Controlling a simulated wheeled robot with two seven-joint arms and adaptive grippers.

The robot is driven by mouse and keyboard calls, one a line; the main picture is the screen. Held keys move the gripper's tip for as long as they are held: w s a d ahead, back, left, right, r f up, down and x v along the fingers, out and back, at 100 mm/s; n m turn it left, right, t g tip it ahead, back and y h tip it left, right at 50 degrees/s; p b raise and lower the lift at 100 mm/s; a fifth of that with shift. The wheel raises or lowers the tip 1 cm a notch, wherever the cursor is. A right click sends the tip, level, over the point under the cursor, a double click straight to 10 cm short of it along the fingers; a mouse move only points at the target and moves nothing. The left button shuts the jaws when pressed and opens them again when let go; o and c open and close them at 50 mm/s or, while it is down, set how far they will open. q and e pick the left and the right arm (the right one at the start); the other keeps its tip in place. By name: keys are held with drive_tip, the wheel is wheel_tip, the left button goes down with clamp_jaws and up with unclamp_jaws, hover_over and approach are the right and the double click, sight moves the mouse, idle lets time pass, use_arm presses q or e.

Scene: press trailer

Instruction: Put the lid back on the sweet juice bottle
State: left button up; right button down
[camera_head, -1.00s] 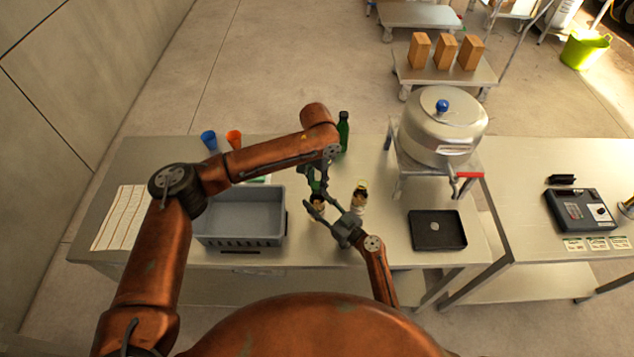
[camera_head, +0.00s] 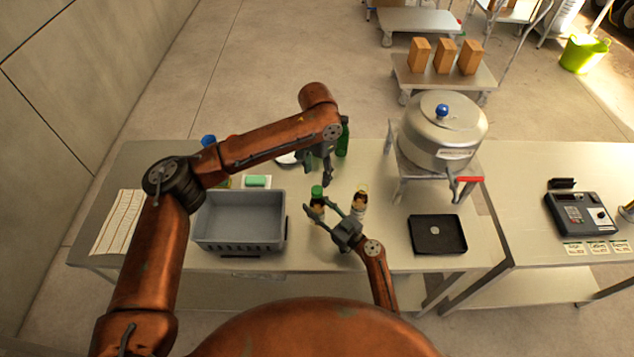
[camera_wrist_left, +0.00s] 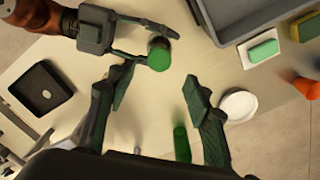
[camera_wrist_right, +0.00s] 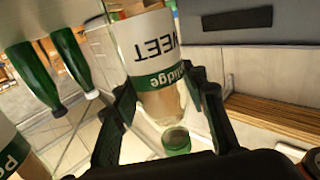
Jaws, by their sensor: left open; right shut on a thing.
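The sweet juice bottle (camera_head: 317,213) stands upright on the table. My right gripper (camera_head: 332,218) is shut on it. In the right wrist view the bottle (camera_wrist_right: 150,50) shows its SWEET label upside down. The green lid (camera_head: 317,191) sits at the bottle's mouth; it also shows in the left wrist view (camera_wrist_left: 158,55) and the right wrist view (camera_wrist_right: 177,140). Whether it is fully seated I cannot tell. My left gripper (camera_head: 325,180) is open and empty, above and behind the lid, apart from it. Its spread fingers (camera_wrist_left: 155,100) show in the left wrist view.
A second juice bottle (camera_head: 359,203) stands just right of the held one. A grey bin (camera_head: 240,243) is at left, with a green sponge (camera_head: 256,181) behind it. A green bottle (camera_head: 343,142) stands behind. A black tray (camera_head: 438,247) and steel press (camera_head: 440,130) are at right.

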use_arm(q)
drive_tip(key=shift+r, duration=2.4)
use_arm(e)
drive_tip(key=c, duration=1.1)
unclamp_jaws()
drive_tip(key=v, duration=1.2)
